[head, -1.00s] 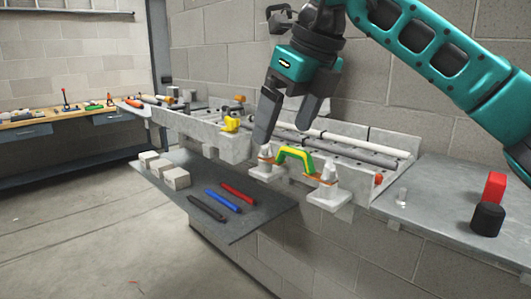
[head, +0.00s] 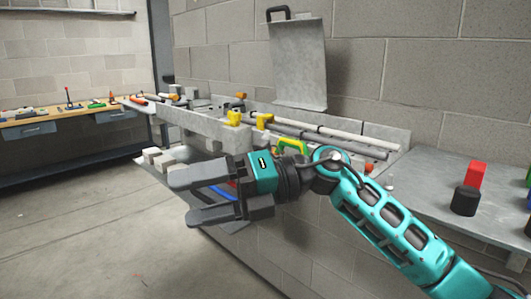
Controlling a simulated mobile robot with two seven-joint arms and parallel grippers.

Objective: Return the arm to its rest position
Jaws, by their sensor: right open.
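My right gripper (head: 188,195) is open and empty in the head view, its two dark fingers pointing left. My teal right arm (head: 390,228) reaches in from the lower right and lies low, in front of the grey bench. The gripper hangs in front of the lower shelf and hides most of it. Behind the wrist, part of a green and yellow handle (head: 291,145) shows on the bench fixture. My left gripper is not in view.
A grey metal plate with a black handle (head: 298,65) stands upright against the wall. Yellow blocks (head: 234,117) and long rods (head: 335,134) lie along the bench. A red block (head: 475,174) and a black cylinder (head: 465,201) stand on the right table. The floor at left is clear.

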